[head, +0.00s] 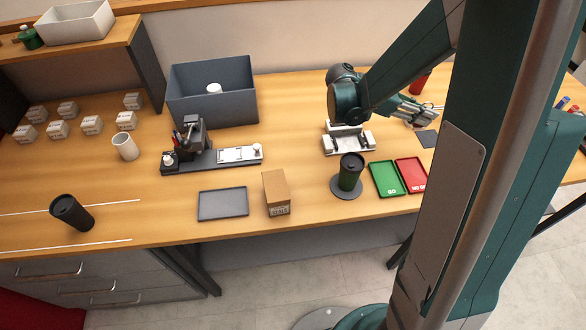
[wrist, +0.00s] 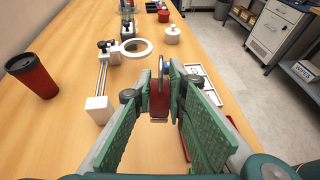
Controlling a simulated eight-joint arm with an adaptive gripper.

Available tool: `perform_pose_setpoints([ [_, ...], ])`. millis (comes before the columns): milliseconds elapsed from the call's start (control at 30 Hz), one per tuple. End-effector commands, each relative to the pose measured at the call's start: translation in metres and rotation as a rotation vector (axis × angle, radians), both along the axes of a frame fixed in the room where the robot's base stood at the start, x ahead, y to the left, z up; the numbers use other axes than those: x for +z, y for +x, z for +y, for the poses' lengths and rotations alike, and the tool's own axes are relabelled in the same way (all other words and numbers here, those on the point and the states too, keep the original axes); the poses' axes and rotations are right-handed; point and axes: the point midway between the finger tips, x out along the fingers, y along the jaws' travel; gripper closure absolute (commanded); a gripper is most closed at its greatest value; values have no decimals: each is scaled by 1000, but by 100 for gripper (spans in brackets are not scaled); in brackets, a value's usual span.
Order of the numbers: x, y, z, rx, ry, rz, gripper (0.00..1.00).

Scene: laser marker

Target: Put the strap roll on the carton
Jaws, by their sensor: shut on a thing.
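The carton (head: 276,192) is a small brown box on the table's front part, between a grey tray and a dark cup. My gripper (head: 426,112) is in the head view at the right, above the table behind the green and red trays. In the wrist view my gripper (wrist: 160,94) has its green fingers closed on a small red-brown thing (wrist: 159,103). I take it for the strap roll, seen edge-on; its round shape does not show. The carton is well to the left of my gripper in the head view and I cannot make it out in the wrist view.
A dark cup (head: 351,172) on a round pad and a white fixture (head: 347,138) stand between gripper and carton. A grey tray (head: 222,204) lies left of the carton. A red cup (wrist: 32,76) stands left in the wrist view. A large grey bin (head: 212,92) is behind.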

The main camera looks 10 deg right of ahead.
Motion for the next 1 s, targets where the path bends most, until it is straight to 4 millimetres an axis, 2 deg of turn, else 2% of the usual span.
perform_pose_setpoints([
  [167, 3, 2, 13, 20, 0, 0, 98],
  [367, 9, 7, 41, 66, 0, 0, 98],
  [1000, 32, 8, 164, 268, 0, 1, 98],
])
